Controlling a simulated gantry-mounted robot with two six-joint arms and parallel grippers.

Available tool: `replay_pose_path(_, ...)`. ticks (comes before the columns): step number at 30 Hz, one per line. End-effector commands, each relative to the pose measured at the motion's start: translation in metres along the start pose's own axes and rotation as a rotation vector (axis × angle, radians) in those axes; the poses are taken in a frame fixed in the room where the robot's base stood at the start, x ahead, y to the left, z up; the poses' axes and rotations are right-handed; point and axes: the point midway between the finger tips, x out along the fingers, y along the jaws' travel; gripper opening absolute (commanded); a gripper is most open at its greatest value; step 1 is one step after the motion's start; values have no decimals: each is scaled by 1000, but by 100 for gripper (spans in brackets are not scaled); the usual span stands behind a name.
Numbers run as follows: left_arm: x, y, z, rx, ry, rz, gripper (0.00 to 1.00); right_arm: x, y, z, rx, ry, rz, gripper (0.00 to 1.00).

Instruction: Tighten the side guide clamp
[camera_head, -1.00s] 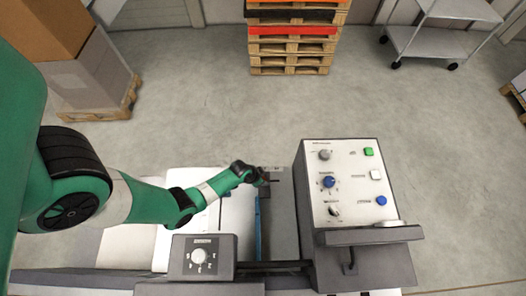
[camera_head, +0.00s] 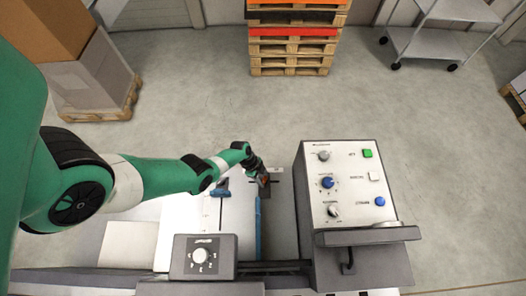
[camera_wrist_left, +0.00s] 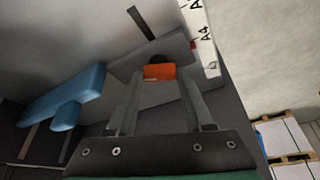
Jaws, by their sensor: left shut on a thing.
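The side guide clamp shows as an orange piece (camera_wrist_left: 160,72) with a dark round part behind it in the left wrist view. In the head view it is a small orange-brown spot (camera_head: 263,181) on the machine bed, partly hidden. My left gripper (camera_head: 262,176) is over it. In the left wrist view its two fingers (camera_wrist_left: 159,80) converge on the orange piece and are shut on it. A blue guide bar (camera_head: 258,230) lies just below the gripper in the head view. My right gripper is not in view.
A control panel (camera_head: 345,185) with knobs and buttons stands right of the gripper. A dial box (camera_head: 203,257) sits at the front. A blue T-shaped piece (camera_wrist_left: 68,95) and a scale strip marked A4 (camera_wrist_left: 203,35) flank the clamp. Stacked pallets (camera_head: 290,60) stand on the floor behind.

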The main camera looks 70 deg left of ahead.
Motion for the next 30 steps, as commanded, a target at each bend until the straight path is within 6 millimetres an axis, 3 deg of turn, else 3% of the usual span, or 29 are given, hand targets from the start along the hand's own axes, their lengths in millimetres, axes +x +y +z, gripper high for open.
replay_pose_path(15,2,-2,2,310,-5,127,0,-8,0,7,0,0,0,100)
replay_pose_path(30,0,-1,1,359,-6,147,0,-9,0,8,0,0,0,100)
